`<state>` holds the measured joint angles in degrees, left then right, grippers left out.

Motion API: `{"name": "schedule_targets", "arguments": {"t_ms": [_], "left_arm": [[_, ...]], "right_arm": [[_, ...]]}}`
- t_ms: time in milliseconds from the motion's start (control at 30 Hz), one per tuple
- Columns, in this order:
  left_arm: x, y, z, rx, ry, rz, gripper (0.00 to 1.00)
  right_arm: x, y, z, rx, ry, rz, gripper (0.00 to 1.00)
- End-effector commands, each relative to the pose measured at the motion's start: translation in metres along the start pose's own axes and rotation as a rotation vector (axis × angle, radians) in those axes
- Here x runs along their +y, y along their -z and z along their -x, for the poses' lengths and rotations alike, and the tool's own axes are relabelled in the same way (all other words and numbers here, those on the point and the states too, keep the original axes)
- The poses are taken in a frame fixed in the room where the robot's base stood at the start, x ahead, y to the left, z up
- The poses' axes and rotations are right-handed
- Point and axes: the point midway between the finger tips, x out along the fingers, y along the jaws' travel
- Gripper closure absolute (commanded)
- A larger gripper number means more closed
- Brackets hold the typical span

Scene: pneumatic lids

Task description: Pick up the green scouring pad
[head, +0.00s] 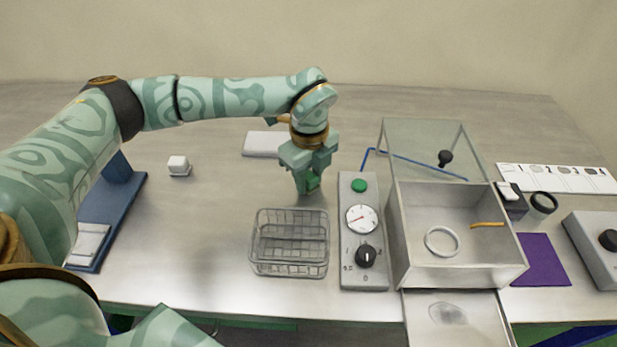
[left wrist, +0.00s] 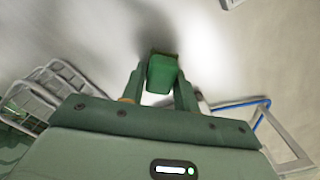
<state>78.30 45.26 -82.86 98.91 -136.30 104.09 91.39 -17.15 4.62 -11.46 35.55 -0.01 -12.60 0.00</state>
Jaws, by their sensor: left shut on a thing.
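The green scouring pad (left wrist: 162,73) is between the two fingers of my left gripper (left wrist: 160,90) in the left wrist view, and the jaws are shut on it. In the head view my left gripper (head: 308,186) points down over the table behind the wire basket. Only a small part of the pad (head: 312,183) shows there, at the fingertips. I cannot tell from this view whether it touches the table. My right gripper is not in view.
The wire basket (head: 289,272) stands just in front of my left gripper. The control panel (head: 350,282) and open-lidded box (head: 458,272) are to the right. A white slab (head: 262,144) lies behind, a small white block (head: 178,164) to the left. Bare table lies between block and basket.

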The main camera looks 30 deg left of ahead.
Motion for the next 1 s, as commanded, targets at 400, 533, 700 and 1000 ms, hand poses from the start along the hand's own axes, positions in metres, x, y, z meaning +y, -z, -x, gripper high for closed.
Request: {"name": "schedule_targets", "arguments": {"t_ms": [400,533,700,1000], "left_arm": [[0.015,0.016,0.062,0.0,0.005,-0.004,0.96],[0.035,0.036,0.096,-0.001,0.007,-0.004,0.96],[0.068,0.069,0.113,0.0,0.002,-0.006,0.96],[0.096,0.098,0.129,0.0,0.001,-0.002,0.96]], "right_arm": [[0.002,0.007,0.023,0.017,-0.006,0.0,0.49],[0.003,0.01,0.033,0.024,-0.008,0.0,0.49],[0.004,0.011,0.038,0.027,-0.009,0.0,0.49],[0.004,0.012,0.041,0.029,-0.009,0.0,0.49]]}}
